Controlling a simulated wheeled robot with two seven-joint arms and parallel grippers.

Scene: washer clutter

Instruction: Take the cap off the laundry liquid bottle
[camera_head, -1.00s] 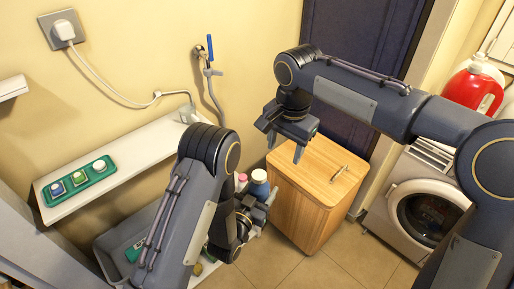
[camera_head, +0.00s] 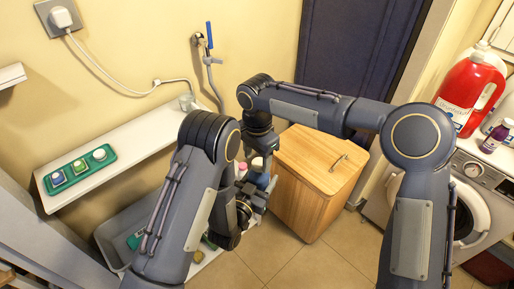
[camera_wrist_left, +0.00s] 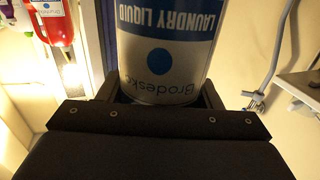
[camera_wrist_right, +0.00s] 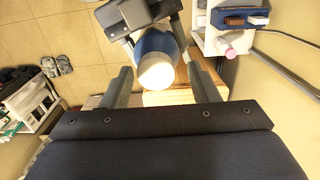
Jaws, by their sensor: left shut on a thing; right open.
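The laundry liquid bottle (camera_wrist_left: 168,45) fills the left wrist view, upside down there, with a blue and white label. My left gripper (camera_wrist_left: 158,98) is shut on its body. In the head view the blue bottle (camera_head: 262,181) shows partly between my arms. Its white cap (camera_wrist_right: 156,72) points toward the right wrist camera. My right gripper (camera_wrist_right: 162,85) is open; its fingers stand on either side of the cap line, apart from it in the picture. In the head view the right gripper (camera_head: 258,150) is just above the cap, its fingertips partly hidden.
A wooden cabinet (camera_head: 310,165) stands right behind the bottle. A washing machine (camera_head: 475,185) at the right carries a red jug (camera_head: 470,90) and a small dark bottle (camera_head: 497,137).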

